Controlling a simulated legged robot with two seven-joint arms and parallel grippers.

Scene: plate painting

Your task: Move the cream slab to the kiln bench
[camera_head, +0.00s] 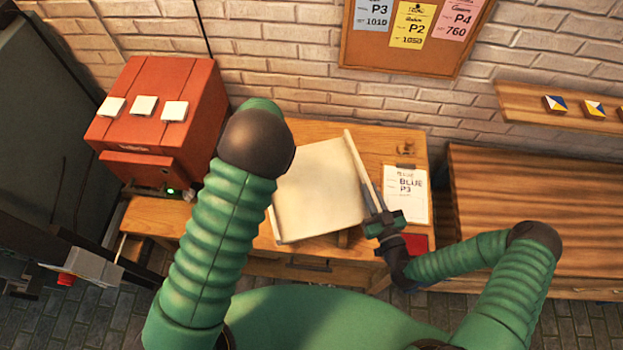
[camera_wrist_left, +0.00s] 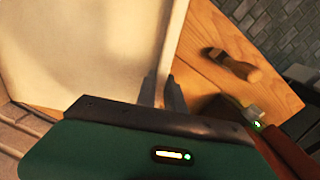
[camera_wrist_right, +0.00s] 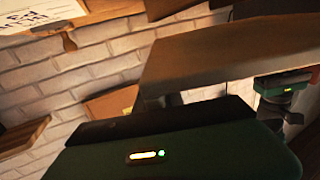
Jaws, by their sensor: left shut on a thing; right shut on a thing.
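The cream slab (camera_head: 318,190) is a large flat square with a raised strip along its right edge. It appears above the wooden bench (camera_head: 160,214) that bears the red kiln (camera_head: 165,95). My right gripper (camera_head: 374,206) is shut on the slab's right edge. In the right wrist view the slab (camera_wrist_right: 225,50) shows its shaded side, with my left gripper (camera_wrist_right: 283,82) at its far end. In the left wrist view my left gripper (camera_wrist_left: 163,88) is shut on the slab's edge; in the head view my left arm hides it. I cannot tell whether the slab touches the bench.
Three white tiles (camera_head: 144,105) lie on the kiln. A clipboard reading BLUE P3 (camera_head: 404,195) and a red item (camera_head: 415,243) are on the right of the bench. A second wooden table (camera_head: 530,210) stands at the right. A shelf (camera_head: 580,110) with patterned tiles hangs above it.

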